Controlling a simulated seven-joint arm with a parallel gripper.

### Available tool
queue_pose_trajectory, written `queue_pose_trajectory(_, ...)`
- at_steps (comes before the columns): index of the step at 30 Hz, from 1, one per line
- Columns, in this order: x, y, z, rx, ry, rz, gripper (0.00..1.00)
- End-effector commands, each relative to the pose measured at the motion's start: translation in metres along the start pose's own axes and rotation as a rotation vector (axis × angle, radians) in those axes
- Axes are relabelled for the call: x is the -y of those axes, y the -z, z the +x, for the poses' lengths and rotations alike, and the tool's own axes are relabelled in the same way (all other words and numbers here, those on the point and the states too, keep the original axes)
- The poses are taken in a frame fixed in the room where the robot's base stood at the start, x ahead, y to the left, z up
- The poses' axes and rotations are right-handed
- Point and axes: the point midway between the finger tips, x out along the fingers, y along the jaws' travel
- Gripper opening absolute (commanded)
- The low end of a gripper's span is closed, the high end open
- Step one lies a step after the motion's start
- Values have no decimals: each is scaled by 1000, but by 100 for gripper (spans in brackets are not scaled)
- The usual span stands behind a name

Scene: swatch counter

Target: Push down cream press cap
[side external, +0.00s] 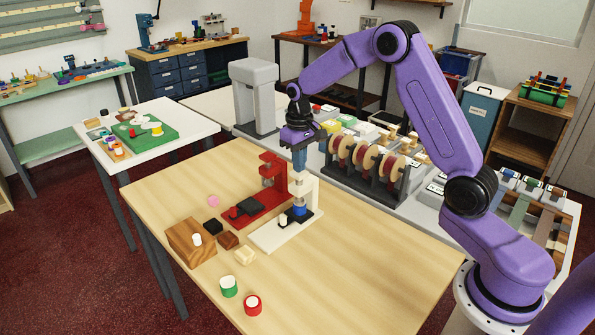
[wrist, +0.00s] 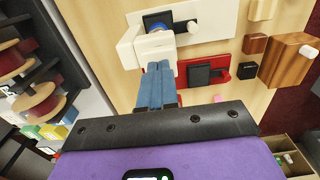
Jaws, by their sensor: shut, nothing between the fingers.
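The cream press stands on the wooden table, with its flat base (side external: 268,236) to the front and its upright column (side external: 309,192) behind. A blue part sits low on the press beneath its head. In the wrist view the cream press head (wrist: 155,48) lies straight beyond my fingertips. My gripper (side external: 299,165) points down at the top of the press, its blue fingers together and empty; they also show in the wrist view (wrist: 157,70). The fingertips are at or just above the cap, which they largely hide; I cannot tell whether they touch.
A red press (side external: 265,195) stands close beside the cream one. A wooden block (side external: 190,241), small blocks, a green pot (side external: 228,287) and a red pot (side external: 252,305) lie toward the front left. A spool rack (side external: 366,166) stands behind. The table's right front is clear.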

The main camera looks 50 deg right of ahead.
Motion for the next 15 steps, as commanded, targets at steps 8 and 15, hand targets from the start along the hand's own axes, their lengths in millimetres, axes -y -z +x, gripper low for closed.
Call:
queue_pose_trajectory(8,0,0,5,1,0,0,0)
queue_pose_trajectory(15,0,0,9,2,0,0,0)
